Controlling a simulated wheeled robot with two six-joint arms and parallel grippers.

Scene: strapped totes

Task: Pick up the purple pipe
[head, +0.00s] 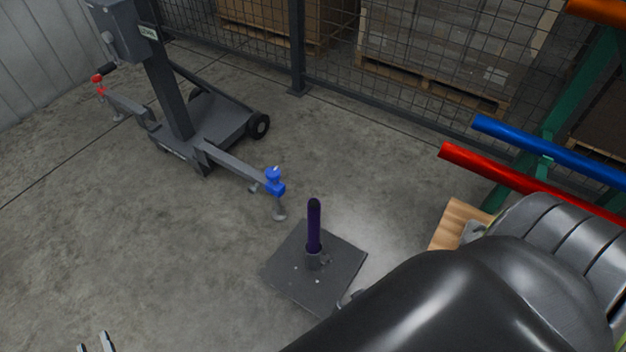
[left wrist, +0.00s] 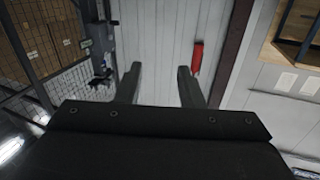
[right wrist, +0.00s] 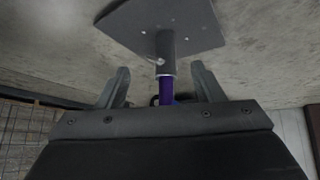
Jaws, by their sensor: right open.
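The purple pipe (head: 314,228) stands upright in a short grey socket on a dark square base plate (head: 296,286) on the floor. In the right wrist view the pipe (right wrist: 167,92) lies between the two fingers of my right gripper (right wrist: 162,80), which is open, with a gap on each side. The socket (right wrist: 166,52) and plate show beyond the fingers. In the head view my right arm hides the right gripper. My left gripper (left wrist: 156,74) is open and empty in the left wrist view; its fingertips (head: 97,343) show at the bottom left of the head view.
A grey wheeled stand (head: 205,135) with red and blue clamps stands at the upper left. A mesh fence (head: 420,80) runs behind. A red pipe (head: 520,177) and a blue pipe (head: 550,150) lie on a green rack at the right. Floor left of the plate is clear.

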